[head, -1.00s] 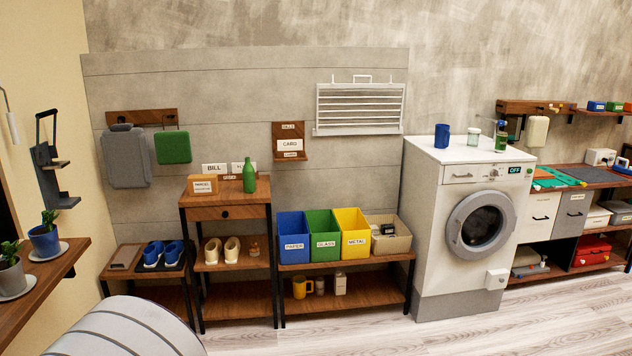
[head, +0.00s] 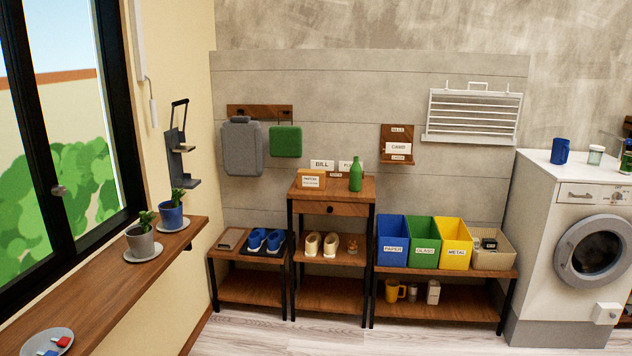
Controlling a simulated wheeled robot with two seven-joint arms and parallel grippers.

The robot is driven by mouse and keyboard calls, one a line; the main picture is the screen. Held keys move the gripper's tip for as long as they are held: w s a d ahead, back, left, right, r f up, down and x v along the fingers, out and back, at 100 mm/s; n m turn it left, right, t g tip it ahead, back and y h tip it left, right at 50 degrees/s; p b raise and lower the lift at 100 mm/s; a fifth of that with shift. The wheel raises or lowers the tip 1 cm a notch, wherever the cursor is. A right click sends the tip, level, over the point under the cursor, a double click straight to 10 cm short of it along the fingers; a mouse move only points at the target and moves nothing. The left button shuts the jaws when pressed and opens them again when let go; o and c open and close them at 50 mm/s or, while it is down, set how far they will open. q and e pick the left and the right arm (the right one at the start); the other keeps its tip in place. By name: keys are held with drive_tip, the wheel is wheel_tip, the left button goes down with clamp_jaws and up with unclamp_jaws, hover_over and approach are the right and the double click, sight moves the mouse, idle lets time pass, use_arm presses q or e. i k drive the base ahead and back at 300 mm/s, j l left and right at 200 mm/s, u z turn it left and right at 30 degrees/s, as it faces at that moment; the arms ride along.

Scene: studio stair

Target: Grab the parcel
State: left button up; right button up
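The parcel (head: 311,180) is a small brown box with a white label on its front. It sits on the top of the narrow wooden stand (head: 341,187), at the left, beside a green bottle (head: 355,174). White cards marked BILL (head: 321,165) and another, partly hidden by the bottle, stand behind it. Neither of my grippers shows in the head view.
A wooden sill (head: 120,268) with potted plants runs along the window at the left. Blue, green and yellow bins (head: 424,243) stand on a low shelf right of the stand. A washing machine (head: 575,240) is at the right. The visible floor (head: 430,339) in front is clear.

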sight(307, 179)
drive_tip(key=z, duration=0.5)
drive_tip(key=i, duration=2.8)
